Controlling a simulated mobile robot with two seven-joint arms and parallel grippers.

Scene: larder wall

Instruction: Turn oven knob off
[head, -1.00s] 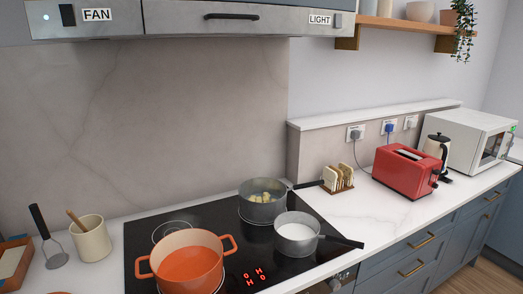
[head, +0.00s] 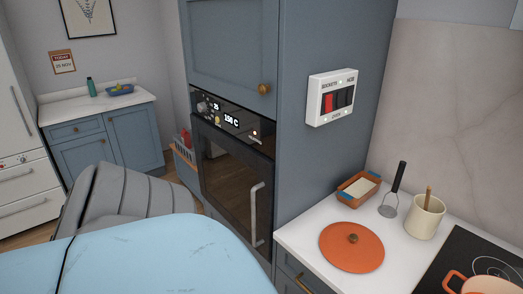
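The built-in oven (head: 232,170) stands in a tall blue-grey cabinet at the middle of the head view, its dark glass door shut. Its black control panel (head: 243,127) sits above the door. A lit display (head: 231,120) reads 150 C. A knob (head: 203,107) shows toward the panel's left end, and another knob (head: 255,135) toward its right end has a small light by it. The knob pointers are too small to read. Neither of my grippers is in view.
A switch box (head: 332,97) with one red and several dark switches hangs on the cabinet's side. On the worktop right are an orange lid (head: 352,247), a butter dish (head: 358,189), a masher (head: 391,203) and a utensil pot (head: 425,218). The oven door's handle (head: 255,214) sticks out.

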